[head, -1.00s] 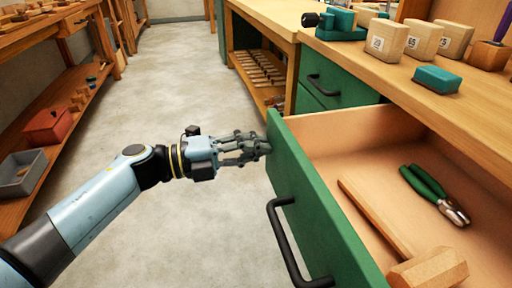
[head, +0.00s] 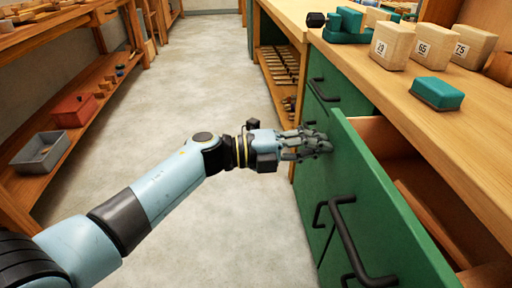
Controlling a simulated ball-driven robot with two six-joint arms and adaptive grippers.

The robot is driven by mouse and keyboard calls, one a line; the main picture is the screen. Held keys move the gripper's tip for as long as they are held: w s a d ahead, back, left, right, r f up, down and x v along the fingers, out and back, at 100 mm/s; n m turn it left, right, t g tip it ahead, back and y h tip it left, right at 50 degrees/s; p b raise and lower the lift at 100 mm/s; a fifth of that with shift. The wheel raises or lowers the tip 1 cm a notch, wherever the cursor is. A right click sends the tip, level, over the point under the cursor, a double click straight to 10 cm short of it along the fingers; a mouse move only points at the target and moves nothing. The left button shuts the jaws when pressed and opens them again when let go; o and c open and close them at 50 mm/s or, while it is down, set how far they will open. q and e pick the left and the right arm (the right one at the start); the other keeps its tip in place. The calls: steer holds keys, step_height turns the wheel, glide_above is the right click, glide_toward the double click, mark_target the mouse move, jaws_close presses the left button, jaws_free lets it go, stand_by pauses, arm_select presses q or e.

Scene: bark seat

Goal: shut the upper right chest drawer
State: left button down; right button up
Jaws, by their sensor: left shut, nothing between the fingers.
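The green-fronted chest drawer (head: 385,200) stands partly open at the right, sticking out from the green chest under the wooden worktop. Its black bar handle (head: 352,245) is on the front. Inside it I see part of a wooden mallet (head: 430,222); the rest of the inside is hidden by the worktop and the drawer front. My left gripper (head: 326,147) is shut and empty, its fingertips at the drawer front's far upper part; they seem to touch it. My right gripper is not in view.
On the worktop (head: 400,95) stand numbered wooden blocks (head: 391,45) and a teal block (head: 437,93). Another black handle (head: 323,90) is on the chest beyond. A low shelf at left holds a red box (head: 74,110) and a grey bin (head: 41,152). The floor between is clear.

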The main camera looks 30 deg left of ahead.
mark_target(367, 141)
arm_select(q)
steer(key=b+x, duration=0.1)
steer(key=x, duration=0.8)
steer(key=shift+w+d, duration=0.15)
steer(key=shift+d, duration=0.05)
steer(key=shift+w+d, duration=0.2)
steer(key=shift+d, duration=0.05)
steer(key=shift+d+r, duration=0.1)
steer(key=shift+d, duration=0.05)
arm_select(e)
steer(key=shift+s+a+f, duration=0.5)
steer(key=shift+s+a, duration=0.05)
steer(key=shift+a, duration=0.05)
arm_select(q)
steer(key=shift+w, duration=0.1)
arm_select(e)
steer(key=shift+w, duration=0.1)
